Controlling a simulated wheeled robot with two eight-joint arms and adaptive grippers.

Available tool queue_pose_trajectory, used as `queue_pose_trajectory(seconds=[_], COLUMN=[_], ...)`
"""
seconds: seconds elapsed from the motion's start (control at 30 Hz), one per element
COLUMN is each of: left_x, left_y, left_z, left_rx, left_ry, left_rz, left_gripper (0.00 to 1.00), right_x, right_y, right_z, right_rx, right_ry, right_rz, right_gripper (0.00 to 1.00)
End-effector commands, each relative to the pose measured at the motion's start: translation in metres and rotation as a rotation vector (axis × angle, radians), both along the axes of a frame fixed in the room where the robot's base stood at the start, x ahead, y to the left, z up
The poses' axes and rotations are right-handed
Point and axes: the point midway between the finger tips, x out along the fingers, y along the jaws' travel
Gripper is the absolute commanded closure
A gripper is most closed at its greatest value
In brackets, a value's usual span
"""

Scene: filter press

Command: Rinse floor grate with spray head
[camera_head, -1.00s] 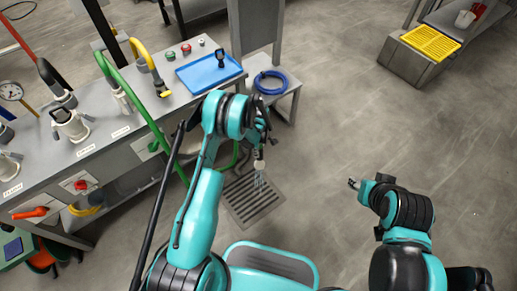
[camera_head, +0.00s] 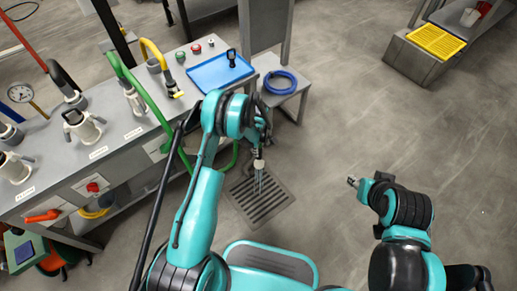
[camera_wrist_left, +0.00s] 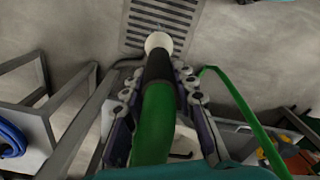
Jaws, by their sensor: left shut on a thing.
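The spray head has a white tip (camera_head: 259,166) and hangs over the floor grate (camera_head: 278,208), pointing down. Thin pale streaks of water fall from it onto the slots. My left gripper (camera_head: 260,153) is shut on the spray head, partly hidden by my arm. In the left wrist view, its white nozzle (camera_wrist_left: 158,42) and black neck lie between my fingers, with the green hose (camera_wrist_left: 153,125) behind. The slotted grate (camera_wrist_left: 160,10) lies beyond the nozzle. My right gripper (camera_head: 353,182) is away to the right, over bare floor, too small to judge.
The grey bench (camera_head: 125,150) on the left carries white fittings, a gauge (camera_head: 20,93) and a blue tray (camera_head: 221,71). The green hose (camera_head: 150,105) loops down from it. A small stand with a coiled blue hose (camera_head: 280,82) is behind the grate.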

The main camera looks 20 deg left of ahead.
Motion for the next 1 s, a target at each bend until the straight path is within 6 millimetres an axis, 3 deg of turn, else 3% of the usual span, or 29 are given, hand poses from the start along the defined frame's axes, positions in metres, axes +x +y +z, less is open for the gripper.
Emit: queue_pose_trajectory(seconds=[0.47, 1.0], left_x=[0.000, 0.000], left_y=[0.001, 0.001], left_z=[0.007, 0.070], left_rx=[0.000, 0.000], left_ry=[0.000, 0.000], left_rz=[0.002, 0.002], left_gripper=[1.00, 1.00], right_x=[0.000, 0.000], right_y=[0.000, 0.000], right_z=[0.003, 0.031], right_rx=[0.000, 0.000], right_ry=[0.000, 0.000], right_rz=[0.000, 0.000], right_gripper=[0.60, 0.60])
